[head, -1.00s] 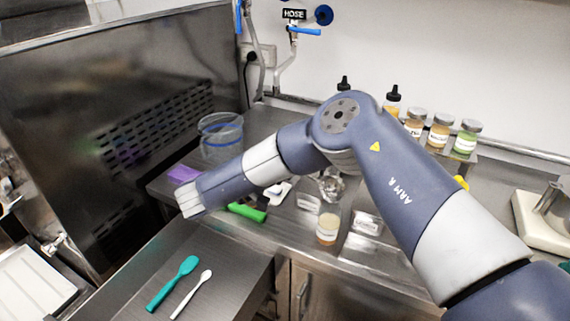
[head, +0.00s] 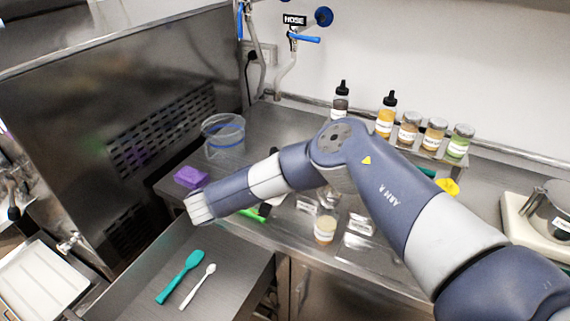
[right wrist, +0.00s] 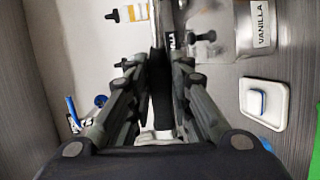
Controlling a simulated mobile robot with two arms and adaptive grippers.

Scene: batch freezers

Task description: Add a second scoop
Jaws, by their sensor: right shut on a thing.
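My right gripper (right wrist: 158,75) is shut on an upright black handle (right wrist: 160,90) in the right wrist view. A shiny metal part shows past the fingers, but I cannot make out the whole tool. A clear container labelled VANILLA (right wrist: 263,25) stands beyond and to the right of the gripper. A white square dish with a blue piece (right wrist: 276,113) lies to its right. In the head view my right arm reaches left across the counter and hides the right gripper. My left gripper is not in view.
A teal spatula (head: 178,277) and white spoon (head: 198,288) lie on the near-left steel surface. A purple sponge (head: 190,177) and clear bucket (head: 223,145) sit at the counter's left. A small jar (head: 325,230) stands near the front edge. Bottles and jars (head: 435,135) line the back.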

